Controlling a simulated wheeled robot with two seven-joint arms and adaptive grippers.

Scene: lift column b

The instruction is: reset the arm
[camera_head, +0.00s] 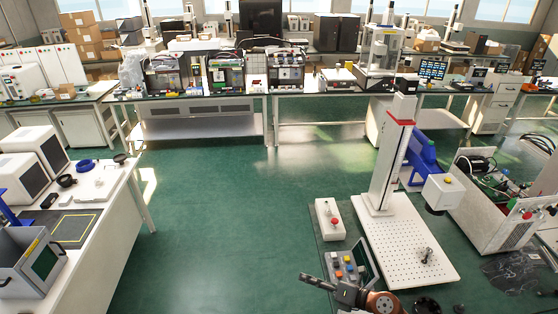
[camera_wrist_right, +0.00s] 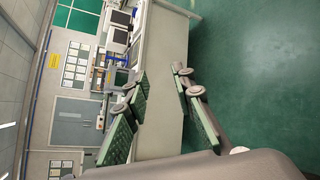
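My right gripper (camera_head: 308,280) comes in at the bottom of the head view, with a copper-coloured joint of my arm behind it. In the right wrist view its two green-padded fingers (camera_wrist_right: 158,105) stand well apart, with nothing between them. It is open and empty, pointing left in the head view, in front of the control box (camera_head: 346,268) with coloured buttons. My left gripper is not in view.
A white column stand (camera_head: 385,170) on a perforated base plate (camera_head: 400,240) stands just beyond my right gripper. An open electronics case (camera_head: 495,205) is at the right. A white table (camera_head: 100,225) is at the left. Green floor (camera_head: 225,215) lies clear between.

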